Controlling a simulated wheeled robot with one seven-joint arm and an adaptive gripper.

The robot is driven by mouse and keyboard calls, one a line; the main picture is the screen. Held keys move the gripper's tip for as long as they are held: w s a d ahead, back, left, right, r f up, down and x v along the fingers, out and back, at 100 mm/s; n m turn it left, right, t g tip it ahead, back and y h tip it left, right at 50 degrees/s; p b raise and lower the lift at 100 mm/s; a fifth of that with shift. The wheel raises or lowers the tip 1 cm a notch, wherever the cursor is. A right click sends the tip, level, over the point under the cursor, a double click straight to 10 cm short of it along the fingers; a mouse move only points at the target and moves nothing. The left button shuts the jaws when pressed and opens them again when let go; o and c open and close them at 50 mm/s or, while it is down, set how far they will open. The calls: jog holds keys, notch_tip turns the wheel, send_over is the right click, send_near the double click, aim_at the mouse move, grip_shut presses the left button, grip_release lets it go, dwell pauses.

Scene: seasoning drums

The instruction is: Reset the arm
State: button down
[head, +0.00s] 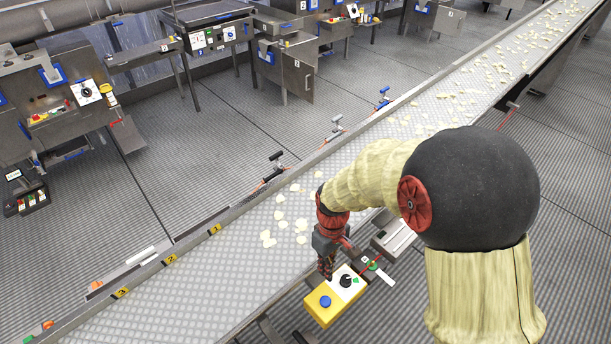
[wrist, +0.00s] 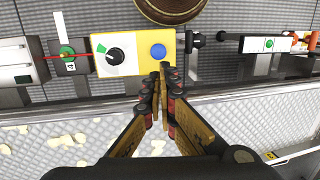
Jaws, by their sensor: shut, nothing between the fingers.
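My arm, in a pale yellow cover with a black round joint, reaches in from the right in the head view. My gripper (head: 326,272) points down beside a yellow and white control box on the near edge of the conveyor. In the wrist view my gripper (wrist: 161,72) has its fingertips together and empty, close to the blue button (wrist: 158,51) of the control box (wrist: 130,68). I cannot tell whether the fingertips touch the button. The box also shows in the head view (head: 321,312), with a black rotary knob (head: 346,281) on its white half.
The conveyor (head: 190,297) runs diagonally, with pale chips (head: 301,223) scattered on it. Small levers (head: 277,160) stand along its far rail. Machines (head: 62,100) stand beyond open floor.

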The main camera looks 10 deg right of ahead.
jog(key=s+d+r+m+t, duration=0.1)
jog(key=s+r, duration=0.3)
jog(key=r, duration=0.4)
jog(key=s+d+r+m+t+b, duration=0.1)
jog(key=s+r+m+t, duration=0.2)
jog(key=r, duration=0.6)
jog(key=s+d+r+m+t+b, duration=0.1)
jog(key=s+r+m+t, duration=0.1)
jog(key=r, duration=0.6)
jog(key=s+t, duration=0.1)
jog(key=s, duration=0.1)
jog(key=shift+s+d+r, duration=0.3)
jog(key=shift+s+d, duration=0.05)
jog(key=shift+a, duration=0.15)
